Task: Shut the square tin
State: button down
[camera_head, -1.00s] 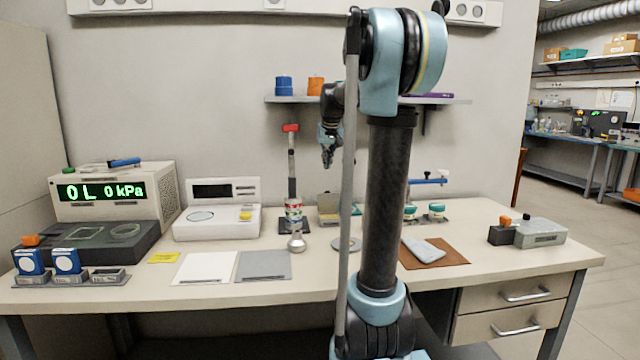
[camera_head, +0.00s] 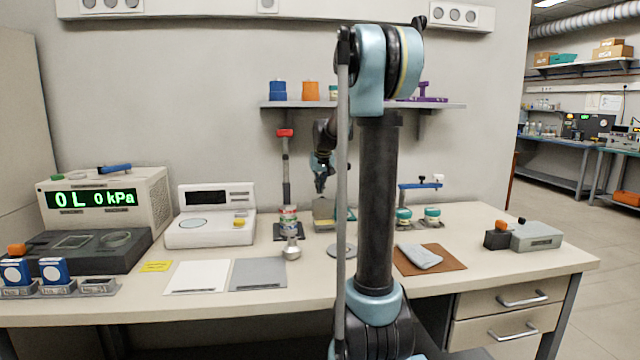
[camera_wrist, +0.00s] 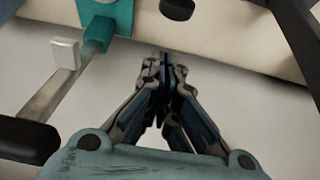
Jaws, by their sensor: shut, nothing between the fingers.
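The square tin (camera_head: 323,224) is a small grey-beige box at the back middle of the bench in the head view. A flat panel appears to stand up at its back, but it is too small to tell the lid's exact angle. My gripper (camera_head: 320,189) points down just above the tin, apparently apart from it. In the wrist view my gripper (camera_wrist: 165,58) has its fingertips together with nothing between them. I cannot pick out the tin for certain in the wrist view.
A red-topped post (camera_head: 285,165) stands left of the tin. A round metal disc (camera_head: 341,251) lies in front, partly behind my arm. Teal-based pieces (camera_head: 432,217) stand to the right. A shelf (camera_head: 290,104) hangs above. The wrist view shows a teal block (camera_wrist: 100,30) at upper left.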

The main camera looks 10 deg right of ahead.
aim_at(323, 206)
jog(key=shift+s+f, duration=0.2)
jog(key=shift+s, duration=1.3)
jog(key=shift+d, duration=0.1)
